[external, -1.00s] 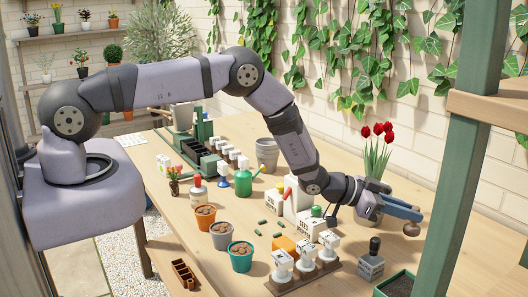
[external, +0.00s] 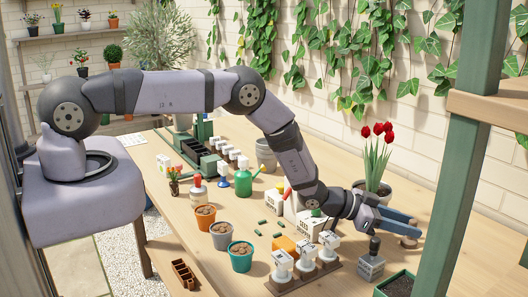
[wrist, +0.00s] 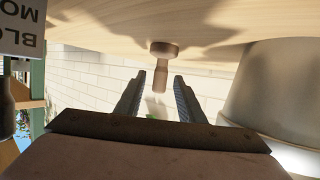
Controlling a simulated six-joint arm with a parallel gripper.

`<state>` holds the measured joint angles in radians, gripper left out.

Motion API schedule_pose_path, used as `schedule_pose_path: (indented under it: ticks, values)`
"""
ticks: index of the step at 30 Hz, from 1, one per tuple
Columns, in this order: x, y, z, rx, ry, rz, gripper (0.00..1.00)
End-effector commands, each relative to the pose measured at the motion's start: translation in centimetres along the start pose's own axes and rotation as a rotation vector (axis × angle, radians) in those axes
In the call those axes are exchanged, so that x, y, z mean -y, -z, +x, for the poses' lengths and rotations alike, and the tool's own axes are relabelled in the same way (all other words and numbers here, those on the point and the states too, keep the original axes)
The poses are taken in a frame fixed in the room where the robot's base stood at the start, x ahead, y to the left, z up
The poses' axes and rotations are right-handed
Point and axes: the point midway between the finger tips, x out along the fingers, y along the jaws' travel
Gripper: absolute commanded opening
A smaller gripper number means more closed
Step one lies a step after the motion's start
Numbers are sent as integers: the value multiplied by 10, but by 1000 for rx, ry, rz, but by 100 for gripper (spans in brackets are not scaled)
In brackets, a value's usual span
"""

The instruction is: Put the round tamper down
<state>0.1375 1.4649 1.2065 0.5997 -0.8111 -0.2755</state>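The round tamper (external: 408,242) stands on the table top, and in the wrist view its wide round disc (wrist: 162,48) is against the wood with the handle pointing toward my gripper. My gripper (external: 417,227) is low over the table at the right, between the tulip pot and the dark-topped bottle. In the wrist view my gripper (wrist: 159,76) is open, with one finger on each side of the handle's end and visible gaps between. Most of the handle is hidden by the fingers in the external view.
The tulip pot (wrist: 280,90) stands close beside my gripper. A labelled block with a dark knob (external: 371,266) stands in front, with a dark soil tray (external: 397,286) nearby. A rack of white-topped stamps (external: 303,270) stands to the left. A green post (external: 465,160) rises at the right.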

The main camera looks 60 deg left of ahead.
Motion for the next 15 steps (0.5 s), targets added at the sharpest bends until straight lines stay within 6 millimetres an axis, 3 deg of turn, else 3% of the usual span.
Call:
schedule_pose_path:
  ticks: [15]
  values:
    - [0, 3, -6, 0, 0, -1, 35]
